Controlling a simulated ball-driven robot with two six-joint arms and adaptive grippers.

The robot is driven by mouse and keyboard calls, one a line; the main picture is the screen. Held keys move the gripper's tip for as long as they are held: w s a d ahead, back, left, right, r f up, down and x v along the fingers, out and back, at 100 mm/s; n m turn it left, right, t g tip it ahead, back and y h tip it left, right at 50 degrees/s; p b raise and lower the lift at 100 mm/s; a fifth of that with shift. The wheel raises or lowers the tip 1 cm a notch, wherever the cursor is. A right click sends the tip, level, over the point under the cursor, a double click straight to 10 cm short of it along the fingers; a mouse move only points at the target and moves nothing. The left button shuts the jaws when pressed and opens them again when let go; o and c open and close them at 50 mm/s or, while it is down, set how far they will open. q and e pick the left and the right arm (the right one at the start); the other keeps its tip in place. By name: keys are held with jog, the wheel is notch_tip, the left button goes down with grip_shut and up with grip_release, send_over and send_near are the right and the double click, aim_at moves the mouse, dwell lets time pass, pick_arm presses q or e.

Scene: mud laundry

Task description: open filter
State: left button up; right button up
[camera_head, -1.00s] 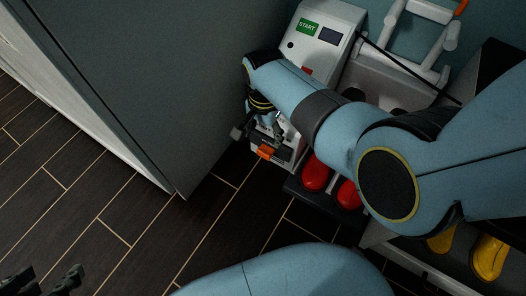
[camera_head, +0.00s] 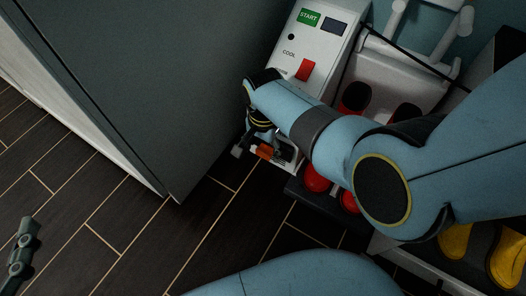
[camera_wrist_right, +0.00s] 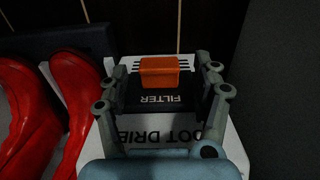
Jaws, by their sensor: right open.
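The filter (camera_wrist_right: 155,104) is a black drawer low on a white boot dryer (camera_head: 327,50), with an orange handle (camera_wrist_right: 160,72) that also shows in the head view (camera_head: 265,152). In the right wrist view my right gripper (camera_wrist_right: 163,75) is open, with one finger on each side of the orange handle. I cannot tell whether the fingers touch it. In the head view my right arm and gripper hide part of the dryer's lower front. Part of my left gripper (camera_head: 22,255) shows at the lower left edge, far from the dryer.
Red boots (camera_wrist_right: 75,100) stand close beside the dryer. A dark grey cabinet (camera_head: 160,90) rises on the other side. Yellow boots (camera_head: 508,262) stand at the lower right. The dark tiled floor (camera_head: 130,240) in front is clear.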

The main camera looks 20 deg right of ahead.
jog(key=shift+f+b, duration=0.35)
jog(key=shift+f, duration=0.3)
jog(key=shift+c, duration=0.5)
pick_arm(q)
jog(key=w+r+t, duration=0.2)
jog(key=w+r, duration=0.1)
jog(key=r, duration=0.2)
jog(key=shift+w+d+h, duration=0.3)
jog(key=shift+w+h, duration=0.1)
pick_arm(e)
grip_shut()
